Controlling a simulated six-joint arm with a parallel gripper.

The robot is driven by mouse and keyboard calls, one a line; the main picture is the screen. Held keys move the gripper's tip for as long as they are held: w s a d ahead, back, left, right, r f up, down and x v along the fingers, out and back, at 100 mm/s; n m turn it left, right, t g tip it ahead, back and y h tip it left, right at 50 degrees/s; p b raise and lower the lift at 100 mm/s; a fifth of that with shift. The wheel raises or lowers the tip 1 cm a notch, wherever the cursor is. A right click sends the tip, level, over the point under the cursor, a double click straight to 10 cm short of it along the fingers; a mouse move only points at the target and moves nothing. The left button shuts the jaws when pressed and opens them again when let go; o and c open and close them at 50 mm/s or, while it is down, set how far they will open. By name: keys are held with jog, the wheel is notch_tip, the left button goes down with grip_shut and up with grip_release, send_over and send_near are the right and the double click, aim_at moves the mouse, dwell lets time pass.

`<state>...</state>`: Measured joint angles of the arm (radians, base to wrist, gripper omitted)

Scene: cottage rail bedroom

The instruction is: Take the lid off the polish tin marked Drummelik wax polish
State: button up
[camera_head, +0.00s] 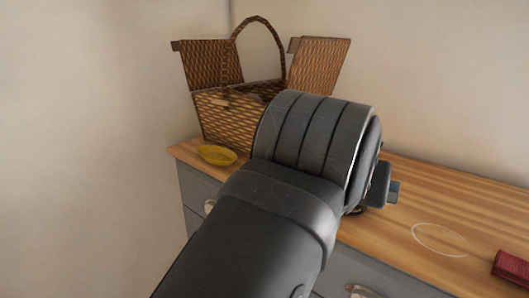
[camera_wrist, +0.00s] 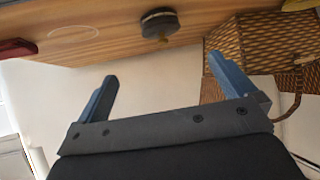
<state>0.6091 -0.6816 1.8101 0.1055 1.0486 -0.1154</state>
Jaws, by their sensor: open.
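A small round dark tin (camera_wrist: 159,22) with a lighter band around its side stands on the wooden top in the wrist view. A small brass-coloured piece shows at its side. No marking on it is readable, and the seam of its lid is too small to make out. My gripper (camera_wrist: 163,67) is open, its two blue fingers spread apart with nothing between them. The tin lies beyond the fingertips, apart from them.
A wicker basket (camera_head: 229,122) with raised flaps and a tall handle stands at the back left of the dresser top (camera_head: 465,195). A yellow dish (camera_head: 217,155) lies before it. A pale ring (camera_head: 440,239) marks bare wood at right, near a red object (camera_head: 511,268).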

jog(key=w+d+m+g, duration=0.1)
jog(key=w+d+m, duration=0.1)
jog(key=w+d, duration=0.1)
jog(key=w+d+r+m+g, duration=0.1)
jog(key=w+d+m, duration=0.1)
jog(key=w, duration=0.4)
jog(key=w+d+r+m+g, duration=0.1)
jog(key=w+d+m+g, duration=0.1)
jog(key=w, duration=0.3)
jog(key=shift+d+r, duration=0.2)
jog(key=shift+d, duration=0.6)
jog(key=a+m+g, duration=0.1)
jog(key=a+f+m+g+y, duration=0.1)
jog(key=g, duration=0.1)
jog(key=a+f+m+g+y, duration=0.1)
jog(key=g, duration=0.1)
jog(key=shift+a+f+m, duration=0.1)
jog(key=shift+f+m, duration=0.15)
jog(key=shift+m, duration=0.15)
jog(key=shift+f, duration=0.25)
jog(key=shift+x, duration=3.5)
jog(key=shift+a, duration=0.1)
jog(key=c, duration=1)
